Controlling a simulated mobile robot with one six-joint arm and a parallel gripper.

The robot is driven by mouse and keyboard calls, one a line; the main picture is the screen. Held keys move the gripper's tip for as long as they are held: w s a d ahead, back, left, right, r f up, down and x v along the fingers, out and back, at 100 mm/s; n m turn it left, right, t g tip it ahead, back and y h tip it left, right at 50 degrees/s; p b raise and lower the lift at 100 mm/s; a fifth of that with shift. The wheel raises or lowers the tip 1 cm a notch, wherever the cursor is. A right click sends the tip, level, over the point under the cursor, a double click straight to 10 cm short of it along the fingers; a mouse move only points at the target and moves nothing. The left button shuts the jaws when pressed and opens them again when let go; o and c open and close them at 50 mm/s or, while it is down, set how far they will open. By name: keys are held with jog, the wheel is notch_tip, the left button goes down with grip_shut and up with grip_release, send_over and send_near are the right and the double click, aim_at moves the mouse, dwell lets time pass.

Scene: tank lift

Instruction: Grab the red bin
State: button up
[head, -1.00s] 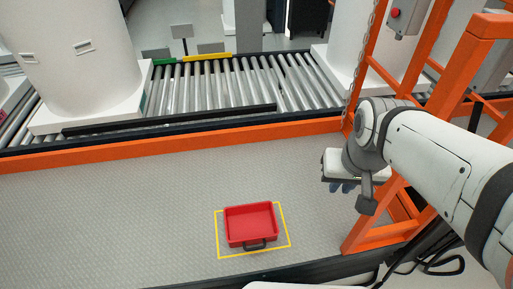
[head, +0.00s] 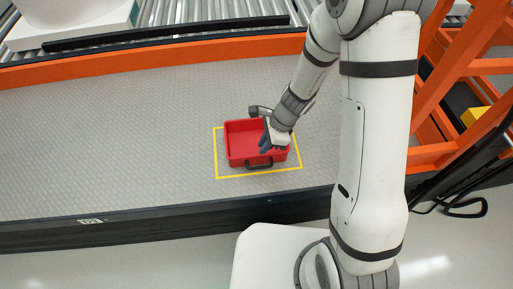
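The red bin (head: 243,139) is a shallow open tray with a dark handle (head: 259,165) on its near side. It sits inside a yellow outlined square (head: 218,160) on the grey textured platform (head: 120,140). My gripper (head: 266,143) is over the right part of the bin, pointing down and to the left. Its dark fingers are close to the bin's near right side and hide part of its inside. I cannot tell whether they touch the bin or how far apart they are.
An orange rail (head: 150,66) and a roller conveyor (head: 200,12) run behind the platform. An orange frame (head: 470,75) stands at the right, with a yellow object (head: 474,116) by it. The platform left of the bin is clear.

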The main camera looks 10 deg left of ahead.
aim_at(257, 164)
jog(key=b+x, duration=0.1)
jog(key=x, duration=0.1)
jog(key=b+x, duration=0.1)
jog(key=x, duration=0.2)
jog(key=b+x, duration=0.2)
jog(key=x, duration=0.1)
jog(key=shift+d+f, duration=0.3)
jog(key=shift+d, duration=0.05)
grip_shut()
